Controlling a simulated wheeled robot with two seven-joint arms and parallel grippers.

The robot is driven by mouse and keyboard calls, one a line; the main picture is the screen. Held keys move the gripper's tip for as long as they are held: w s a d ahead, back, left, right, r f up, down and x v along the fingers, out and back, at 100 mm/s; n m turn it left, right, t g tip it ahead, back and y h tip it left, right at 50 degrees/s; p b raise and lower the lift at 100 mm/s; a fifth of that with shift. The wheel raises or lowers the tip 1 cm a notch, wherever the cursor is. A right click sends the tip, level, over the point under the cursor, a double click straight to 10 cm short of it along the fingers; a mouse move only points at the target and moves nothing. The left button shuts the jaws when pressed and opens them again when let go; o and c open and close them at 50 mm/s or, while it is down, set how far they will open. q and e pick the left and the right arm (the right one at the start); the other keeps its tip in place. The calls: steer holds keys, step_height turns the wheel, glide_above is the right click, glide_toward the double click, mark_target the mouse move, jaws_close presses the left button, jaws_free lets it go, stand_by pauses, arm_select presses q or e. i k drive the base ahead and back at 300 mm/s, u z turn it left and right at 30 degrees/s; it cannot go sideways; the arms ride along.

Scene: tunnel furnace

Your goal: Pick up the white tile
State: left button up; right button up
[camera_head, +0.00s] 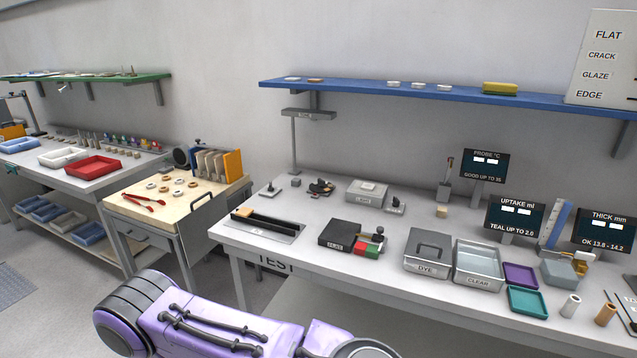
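I cannot single out one white tile. Several small whitish pieces lie on the blue wall shelf (545,98), among them one at its left end (292,79) and one nearer the middle (418,86). A pale flat patch (369,185) shows on top of a grey box on the TEST bench; it is too small to tell if it is a tile. Part of my purple arm crosses the bottom of the view. Neither of my grippers is in view.
The TEST bench (262,215) carries a black box (345,234), a DYE box (427,248), a CLEAR tray (478,262), a purple tray (520,275), a teal tray (528,302) and display screens. A wooden-topped table (140,200) and a bench with a red tray (93,167) stand left.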

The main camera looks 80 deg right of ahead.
mark_target(365, 186)
steer(key=i, duration=1.9)
steer(key=z, duration=4)
